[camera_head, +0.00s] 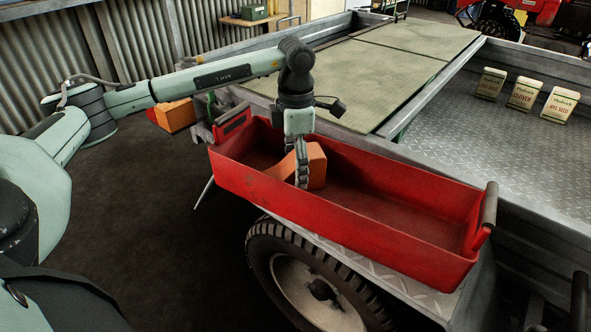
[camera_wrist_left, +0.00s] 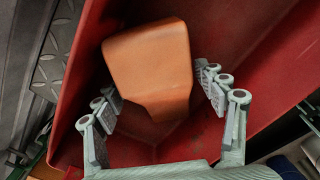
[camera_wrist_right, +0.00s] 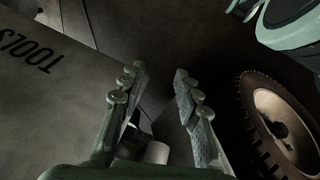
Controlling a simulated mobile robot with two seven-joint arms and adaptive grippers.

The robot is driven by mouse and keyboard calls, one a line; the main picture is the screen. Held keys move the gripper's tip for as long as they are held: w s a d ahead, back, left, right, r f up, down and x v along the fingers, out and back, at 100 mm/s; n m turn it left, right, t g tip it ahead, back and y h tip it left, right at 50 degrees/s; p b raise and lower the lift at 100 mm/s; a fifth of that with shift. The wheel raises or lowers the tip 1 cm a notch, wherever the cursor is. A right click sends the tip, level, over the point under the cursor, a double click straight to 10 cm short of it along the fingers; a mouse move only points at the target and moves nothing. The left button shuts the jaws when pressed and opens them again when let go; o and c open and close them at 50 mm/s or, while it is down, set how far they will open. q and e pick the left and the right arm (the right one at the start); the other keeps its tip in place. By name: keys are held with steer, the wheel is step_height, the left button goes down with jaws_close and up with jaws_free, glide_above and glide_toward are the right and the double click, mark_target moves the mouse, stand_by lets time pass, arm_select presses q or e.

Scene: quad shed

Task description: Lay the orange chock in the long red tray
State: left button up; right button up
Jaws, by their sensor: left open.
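The orange chock (camera_head: 316,165) is a wedge-shaped block inside the long red tray (camera_head: 372,230), in its left half. It also shows in the left wrist view (camera_wrist_left: 150,65), between the two fingers and apart from them on at least the right side. My left gripper (camera_head: 302,180) reaches down into the tray at the chock and is open around it. In the left wrist view its fingertips (camera_wrist_left: 158,88) stand on either side of the chock. The red tray wall (camera_wrist_left: 85,100) is behind. My right gripper (camera_wrist_right: 160,85) is open and empty over the dark floor.
The tray rests on the trailer's side over a wheel (camera_head: 315,285). Several seed packets (camera_head: 523,94) stand on the trailer bed at right. Another orange block (camera_head: 175,115) lies left of the tray. The tray's right half is empty.

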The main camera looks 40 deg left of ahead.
arm_select(q)
step_height(320, 180, up, 11)
steer(key=shift+f, duration=0.2)
stand_by(0.3)
